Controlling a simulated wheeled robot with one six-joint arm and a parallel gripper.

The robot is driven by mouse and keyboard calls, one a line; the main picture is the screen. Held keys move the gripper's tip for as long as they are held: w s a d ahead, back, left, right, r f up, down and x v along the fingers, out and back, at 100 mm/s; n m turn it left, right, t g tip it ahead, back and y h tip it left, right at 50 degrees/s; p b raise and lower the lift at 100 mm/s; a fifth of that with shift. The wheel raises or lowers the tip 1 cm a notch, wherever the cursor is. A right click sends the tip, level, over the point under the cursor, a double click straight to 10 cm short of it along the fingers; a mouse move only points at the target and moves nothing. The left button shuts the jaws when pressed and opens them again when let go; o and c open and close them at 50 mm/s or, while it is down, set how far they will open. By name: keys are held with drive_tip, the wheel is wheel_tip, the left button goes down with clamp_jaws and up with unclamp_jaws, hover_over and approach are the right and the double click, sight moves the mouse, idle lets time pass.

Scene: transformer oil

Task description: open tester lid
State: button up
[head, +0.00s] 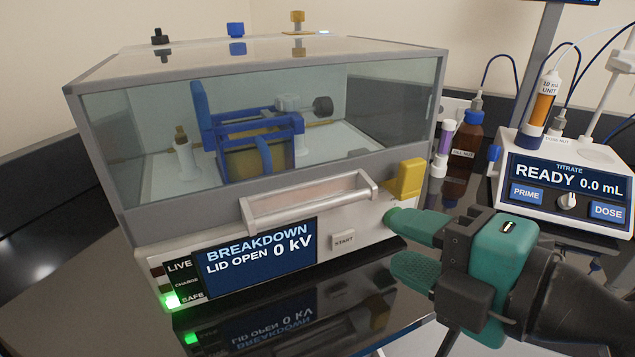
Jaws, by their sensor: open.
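The breakdown tester (365,235) stands on the dark bench. Its clear-windowed lid (390,110) looks lowered over the chamber, though the tester's screen (262,258) reads "BREAKDOWN LID OPEN 0 kV". The lid's pale bar handle (310,205) runs along the front edge. A blue-framed test cell (250,140) shows inside through the glass. My gripper (397,243), with green fingers, is open and empty at the tester's front right. It is right of the handle and apart from it. Its upper fingertip appears close to the front panel; whether it touches is unclear.
A yellow block (409,179) sits at the tester's front right corner, above my fingers. A START button (343,240) is left of my fingertips. A brown bottle (464,157) and a titrator (565,180) reading "READY 0.0 mL" stand at the right.

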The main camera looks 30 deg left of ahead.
sight(322, 209)
drive_tip(key=p+x, duration=0.6)
drive_tip(key=x, duration=0.8)
drive_tip(key=shift+s, duration=0.1)
clamp_jaws()
